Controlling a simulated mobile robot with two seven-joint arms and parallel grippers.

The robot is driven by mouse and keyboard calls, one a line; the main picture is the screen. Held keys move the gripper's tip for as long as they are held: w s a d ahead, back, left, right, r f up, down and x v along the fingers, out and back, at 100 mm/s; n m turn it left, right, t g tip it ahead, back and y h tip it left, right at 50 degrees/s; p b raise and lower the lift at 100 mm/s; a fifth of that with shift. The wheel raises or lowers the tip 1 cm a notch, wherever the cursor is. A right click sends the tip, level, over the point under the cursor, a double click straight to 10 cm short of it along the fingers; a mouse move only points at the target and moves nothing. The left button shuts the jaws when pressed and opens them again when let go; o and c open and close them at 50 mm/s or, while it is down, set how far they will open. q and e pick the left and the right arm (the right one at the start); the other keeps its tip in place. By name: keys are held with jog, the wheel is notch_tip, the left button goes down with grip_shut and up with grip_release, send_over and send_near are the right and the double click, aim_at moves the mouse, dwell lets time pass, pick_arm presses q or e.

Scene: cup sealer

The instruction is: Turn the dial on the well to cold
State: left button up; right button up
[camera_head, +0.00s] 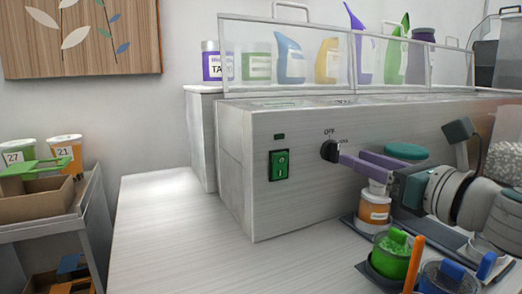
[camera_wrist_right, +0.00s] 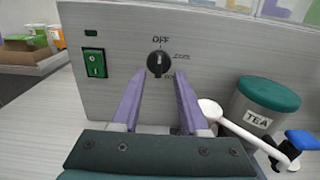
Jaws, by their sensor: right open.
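The dial (camera_head: 330,151) is a black round knob on the front of the grey metal well (camera_head: 245,170). "OFF" is printed above it, with smaller labels to its right that are too small to read surely. In the right wrist view the dial (camera_wrist_right: 159,64) sits between and just beyond the purple fingertips of my right gripper (camera_wrist_right: 159,82). The fingers are open, one on each side below the knob. In the head view my right gripper (camera_head: 346,160) reaches the dial from the right; contact cannot be told. My left gripper is not in view.
A green switch (camera_head: 279,164) is left of the dial. A teal-lidded tea canister (camera_wrist_right: 264,105) and a white scoop (camera_wrist_right: 235,128) are right of my gripper. An orange jar (camera_head: 374,208) and a green container (camera_head: 390,256) stand below my arm. The counter at left (camera_head: 160,225) is clear.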

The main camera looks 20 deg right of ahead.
aim_at(338, 151)
jog(key=shift+w+a, duration=0.15)
jog(key=shift+w, duration=0.95)
jog(key=shift+w+a, duration=0.1)
jog(key=shift+w, duration=1)
jog(key=shift+c, duration=0.4)
grip_shut()
